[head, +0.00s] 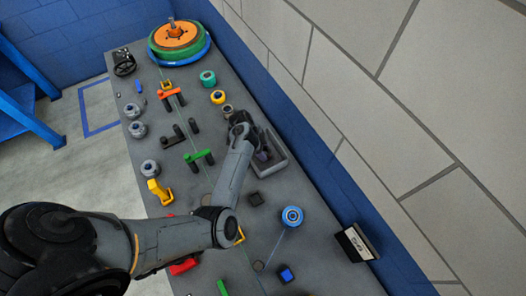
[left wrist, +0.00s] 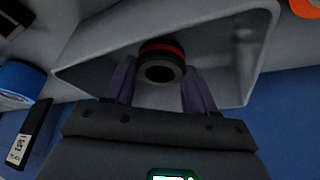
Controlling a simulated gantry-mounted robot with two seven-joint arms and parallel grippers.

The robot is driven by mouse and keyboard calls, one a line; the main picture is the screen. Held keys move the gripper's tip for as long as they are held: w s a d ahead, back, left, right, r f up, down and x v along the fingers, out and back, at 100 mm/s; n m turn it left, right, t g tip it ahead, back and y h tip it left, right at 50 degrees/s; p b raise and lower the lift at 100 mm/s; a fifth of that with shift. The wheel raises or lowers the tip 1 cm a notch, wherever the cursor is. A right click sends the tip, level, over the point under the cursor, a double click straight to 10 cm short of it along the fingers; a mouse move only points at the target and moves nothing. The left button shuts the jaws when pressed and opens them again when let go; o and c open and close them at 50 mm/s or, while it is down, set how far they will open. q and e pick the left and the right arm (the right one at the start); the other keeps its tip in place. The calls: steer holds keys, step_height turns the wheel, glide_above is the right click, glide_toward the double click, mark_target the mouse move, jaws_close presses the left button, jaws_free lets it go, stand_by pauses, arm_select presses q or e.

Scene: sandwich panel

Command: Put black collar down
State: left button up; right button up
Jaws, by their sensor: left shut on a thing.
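The black collar (left wrist: 162,67) shows in the left wrist view as a short dark ring with a red band and an open centre. It sits between the purple fingers of my left gripper (left wrist: 158,80), which is shut on it. In the head view my left gripper (head: 262,154) is over the grey tray (head: 284,158) on the right side of the table, and I cannot make out the collar there. The tray's wall (left wrist: 88,45) surrounds the collar in the left wrist view; whether the collar touches its floor is unclear. My right gripper is not in view.
Beside the tray, the grey table (head: 325,270) holds a blue spool (head: 292,216), a black-and-white box (head: 355,243), a green clip (head: 198,157) and several grey rollers. A large green-and-orange wheel (head: 180,36) lies at the far end. A block wall runs along the right.

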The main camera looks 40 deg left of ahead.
arm_select(q)
steer(key=shift+f, duration=0.75)
steer(key=shift+f, duration=0.1)
steer(key=shift+f, duration=0.15)
steer(key=o, duration=1.1)
steer(key=shift+r, duration=0.2)
